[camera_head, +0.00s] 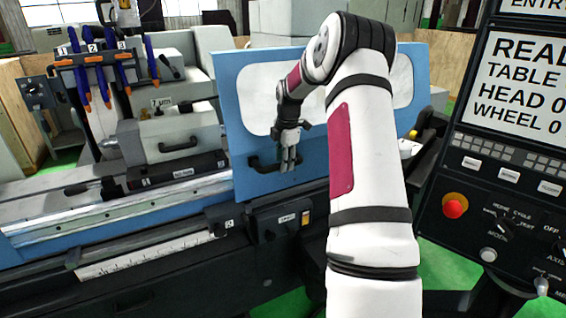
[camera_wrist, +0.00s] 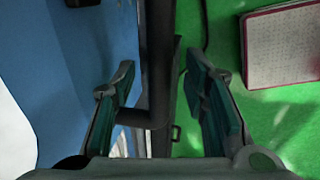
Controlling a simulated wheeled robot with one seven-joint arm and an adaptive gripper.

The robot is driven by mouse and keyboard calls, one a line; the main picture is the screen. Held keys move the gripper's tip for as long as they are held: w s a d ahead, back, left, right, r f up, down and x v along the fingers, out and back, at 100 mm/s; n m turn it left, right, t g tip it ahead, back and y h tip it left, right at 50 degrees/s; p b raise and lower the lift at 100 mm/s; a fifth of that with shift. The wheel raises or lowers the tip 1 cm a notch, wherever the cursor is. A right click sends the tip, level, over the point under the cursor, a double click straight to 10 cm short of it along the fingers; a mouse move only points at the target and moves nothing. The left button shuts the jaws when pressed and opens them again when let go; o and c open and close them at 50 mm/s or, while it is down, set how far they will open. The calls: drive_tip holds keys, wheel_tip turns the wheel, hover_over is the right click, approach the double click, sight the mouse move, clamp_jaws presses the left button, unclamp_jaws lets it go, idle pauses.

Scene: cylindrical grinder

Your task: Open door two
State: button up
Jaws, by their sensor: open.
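A blue door (camera_head: 225,110) with pale windows stands across the middle of the grinder in the head view. Its black handle (camera_head: 262,167) is low on the panel, left of my gripper. No number is readable on the door. My gripper (camera_head: 288,163) points down at the handle's right end, in front of the blue panel. In the wrist view, my gripper (camera_wrist: 160,95) has its two fingers apart. A dark bent bar (camera_wrist: 158,112), which looks like the handle, shows between them; contact cannot be told. The blue door surface (camera_wrist: 60,90) is on the left there.
A control panel (camera_head: 500,170) with a red button (camera_head: 455,205) stands close on the right. The grinder bed (camera_head: 110,215) runs along the left. Blue-handled tools (camera_head: 100,75) hang at the back left. Green floor (camera_wrist: 290,120) shows right of the fingers.

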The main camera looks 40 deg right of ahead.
wheel_tip(320, 180, up, 11)
drive_tip(key=s, duration=0.2)
drive_tip(key=shift+a+f, duration=0.15)
drive_tip(key=shift+a, duration=0.2)
